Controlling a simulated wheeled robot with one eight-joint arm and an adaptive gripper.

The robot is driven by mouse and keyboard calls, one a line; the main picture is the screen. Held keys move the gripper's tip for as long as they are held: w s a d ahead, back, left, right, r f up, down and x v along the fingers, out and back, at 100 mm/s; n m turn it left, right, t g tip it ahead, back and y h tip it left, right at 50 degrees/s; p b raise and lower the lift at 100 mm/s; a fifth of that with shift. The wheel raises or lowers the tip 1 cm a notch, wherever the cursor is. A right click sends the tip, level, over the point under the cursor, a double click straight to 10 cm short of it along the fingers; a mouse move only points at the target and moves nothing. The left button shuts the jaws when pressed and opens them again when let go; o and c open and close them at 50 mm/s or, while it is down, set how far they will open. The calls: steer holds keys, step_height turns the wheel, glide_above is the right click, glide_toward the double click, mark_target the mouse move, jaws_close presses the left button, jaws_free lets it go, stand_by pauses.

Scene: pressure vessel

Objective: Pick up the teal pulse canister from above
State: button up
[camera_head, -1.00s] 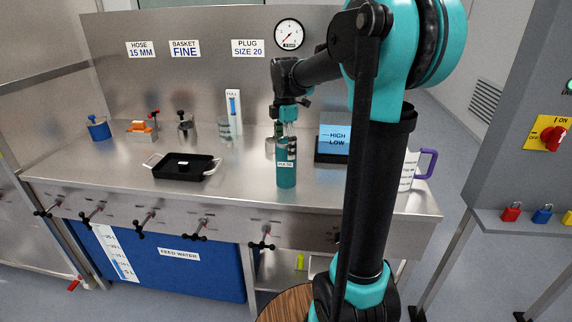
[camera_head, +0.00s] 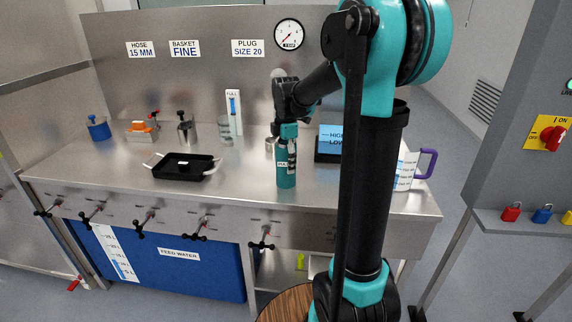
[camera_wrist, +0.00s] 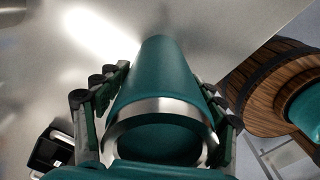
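The teal pulse canister (camera_head: 286,179) stands upright on the steel bench, with a white label on its side. In the head view, my gripper (camera_head: 287,155) points straight down over its upper part, with the fingers around it. In the wrist view, the canister (camera_wrist: 158,75) lies between the two fingers of my gripper (camera_wrist: 164,92), with a silver band near its top. The fingers are spread, one on each side. Narrow gaps seem to show between them and the canister, though contact is hard to judge.
A small metal cup (camera_head: 270,145) and a glass jar (camera_head: 225,131) stand behind and left of the canister. A HIGH/LOW display (camera_head: 330,141) stands to the right, partly behind my arm. A black tray (camera_head: 184,167) lies to the left. A purple-handled jug (camera_head: 405,172) stands far right.

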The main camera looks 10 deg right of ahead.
steer(key=c, duration=0.8)
steer(key=shift+c, duration=0.3)
